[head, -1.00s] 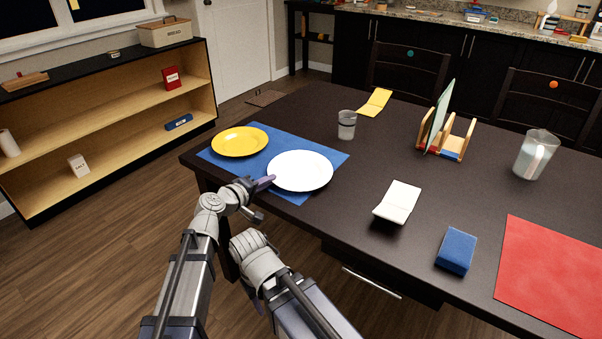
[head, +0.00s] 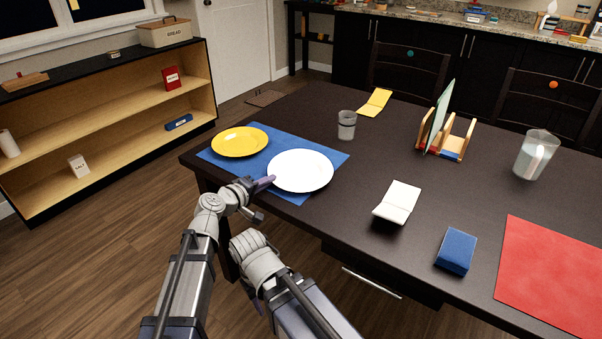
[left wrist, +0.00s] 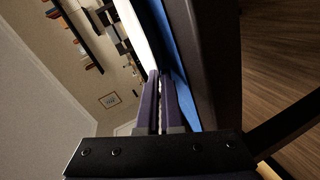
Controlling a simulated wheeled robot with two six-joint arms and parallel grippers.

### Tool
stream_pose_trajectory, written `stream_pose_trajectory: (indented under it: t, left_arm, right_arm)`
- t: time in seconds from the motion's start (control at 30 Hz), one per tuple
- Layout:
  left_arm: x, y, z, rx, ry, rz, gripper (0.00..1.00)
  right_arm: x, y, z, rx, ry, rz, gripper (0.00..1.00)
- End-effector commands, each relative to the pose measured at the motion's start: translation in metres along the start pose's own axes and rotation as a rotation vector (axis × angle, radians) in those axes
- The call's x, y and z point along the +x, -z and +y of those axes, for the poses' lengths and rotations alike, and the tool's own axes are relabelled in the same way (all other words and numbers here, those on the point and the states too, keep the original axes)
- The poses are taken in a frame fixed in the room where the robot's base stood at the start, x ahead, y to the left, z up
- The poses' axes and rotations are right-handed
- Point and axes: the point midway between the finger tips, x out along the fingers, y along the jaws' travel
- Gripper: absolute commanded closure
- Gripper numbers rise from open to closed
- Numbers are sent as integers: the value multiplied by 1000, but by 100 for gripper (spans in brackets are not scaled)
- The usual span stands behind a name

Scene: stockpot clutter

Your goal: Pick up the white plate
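The white plate (head: 300,171) lies on the blue placemat (head: 296,196) near the table's left front corner. My left gripper (head: 267,181) is at the plate's left rim in the head view. In the left wrist view, the purple fingers (left wrist: 160,100) are close together with a thin pale strip between them, and the white plate (left wrist: 138,28) runs up from their tips. The gripper looks shut on the rim. The plate looks flat on the mat; any gap under it cannot be told. My right arm shows at the bottom; its gripper cannot be made out.
A yellow plate (head: 240,142) sits left of the white plate on the mat. A glass (head: 347,125) stands behind it.

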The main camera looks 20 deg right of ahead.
Motion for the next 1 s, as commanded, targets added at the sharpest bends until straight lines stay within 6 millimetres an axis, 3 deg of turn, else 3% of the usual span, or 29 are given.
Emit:
stream_pose_trajectory:
  t: [0.67, 1.0]
  left_arm:
    - [-1, 1, 3, -2, -1, 1, 100]
    - [-10, 10, 33, -2, -1, 1, 100]
  right_arm:
    - [-3, 0, 0, 0, 0, 0, 50]
    - [-36, -2, 3, 0, 0, 0, 50]
